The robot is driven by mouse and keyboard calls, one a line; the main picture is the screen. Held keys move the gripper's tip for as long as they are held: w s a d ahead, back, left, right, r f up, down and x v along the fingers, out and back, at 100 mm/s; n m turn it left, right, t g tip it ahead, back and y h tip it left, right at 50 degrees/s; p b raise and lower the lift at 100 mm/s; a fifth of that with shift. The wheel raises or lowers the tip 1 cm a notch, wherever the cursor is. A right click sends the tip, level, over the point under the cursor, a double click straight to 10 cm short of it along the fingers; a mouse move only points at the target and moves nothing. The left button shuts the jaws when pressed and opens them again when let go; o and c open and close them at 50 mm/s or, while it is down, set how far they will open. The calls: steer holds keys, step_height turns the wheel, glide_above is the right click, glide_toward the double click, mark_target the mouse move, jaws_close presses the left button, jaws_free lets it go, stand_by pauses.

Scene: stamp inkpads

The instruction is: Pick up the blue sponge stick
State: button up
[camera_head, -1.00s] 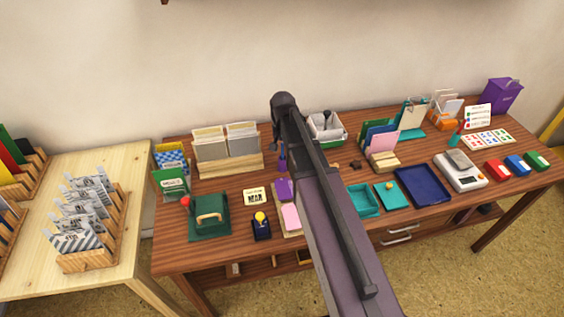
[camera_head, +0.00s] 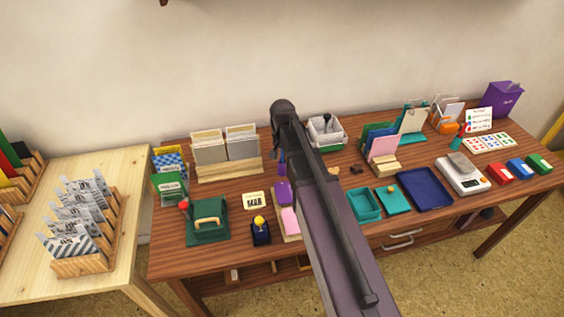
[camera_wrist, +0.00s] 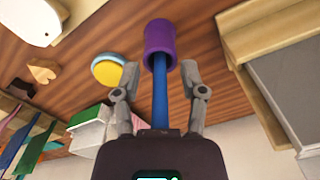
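In the head view my arm hides the gripper's fingers.
On the brown table (camera_head: 225,262), a card rack (camera_head: 240,168) stands left of the stick and a white bin (camera_head: 326,130) right of it. A purple pad (camera_head: 283,192) lies in front. A round yellow-and-blue item (camera_wrist: 113,72) is close by in the wrist view.

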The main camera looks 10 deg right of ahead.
jaws_close()
steer(key=shift+r, duration=0.1)
step_height(320, 180, up, 10)
steer(key=p, duration=1)
stand_by(0.8)
steer(key=w+d+f+b, duration=0.1)
steer(key=d, duration=0.8)
steer(key=shift+f+b, duration=0.3)
steer(key=shift+f, duration=0.1)
